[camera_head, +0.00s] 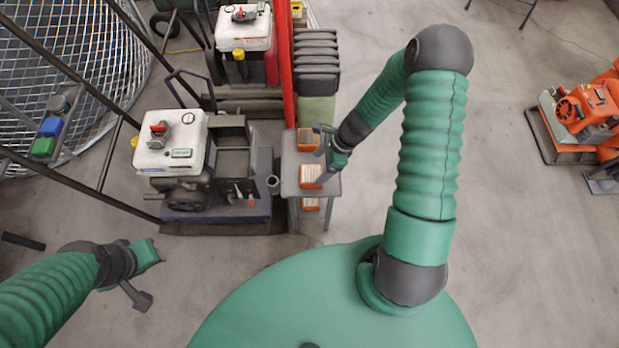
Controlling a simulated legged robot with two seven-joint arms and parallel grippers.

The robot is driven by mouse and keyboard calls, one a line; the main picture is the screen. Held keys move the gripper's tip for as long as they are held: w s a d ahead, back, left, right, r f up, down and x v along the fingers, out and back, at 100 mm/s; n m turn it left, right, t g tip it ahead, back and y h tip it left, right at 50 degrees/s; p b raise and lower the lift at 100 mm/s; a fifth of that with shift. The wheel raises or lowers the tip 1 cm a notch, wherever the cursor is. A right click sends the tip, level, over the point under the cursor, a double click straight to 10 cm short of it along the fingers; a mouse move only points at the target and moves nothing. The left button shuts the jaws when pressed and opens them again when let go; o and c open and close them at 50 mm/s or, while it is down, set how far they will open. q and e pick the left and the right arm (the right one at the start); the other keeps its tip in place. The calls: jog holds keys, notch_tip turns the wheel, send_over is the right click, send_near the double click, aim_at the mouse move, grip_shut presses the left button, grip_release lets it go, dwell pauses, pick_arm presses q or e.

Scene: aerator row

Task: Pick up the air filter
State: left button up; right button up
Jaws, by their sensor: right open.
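Small orange-framed air filters with pale faces are on a narrow grey stand. One filter (308,140) is at the back of its top and another (311,176) is at the front. A third filter (310,204) shows lower down, partly hidden below the top. My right gripper (321,155) is open over the right side of the stand, its fingers spread near the two upper filters. I cannot tell whether it touches either one. My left gripper (151,274) is open and empty over the bare floor at the lower left, well away from the filters.
The grey stand (290,180) adjoins an engine unit with a white tank (172,140) on its left. A red post (287,60) rises behind the stand. A large wire-mesh drum (70,60) fills the upper left. Orange machines (585,105) stand far right. Floor between is clear.

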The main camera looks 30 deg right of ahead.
aim_at(312, 173)
jog(key=b+x, duration=0.2)
jog(key=x, duration=0.5)
jog(key=shift+w+d+f, duration=0.1)
jog(key=shift+w+f, duration=0.05)
jog(key=shift+w, duration=0.05)
jog(key=shift+c, duration=0.7)
jog(key=c, duration=1)
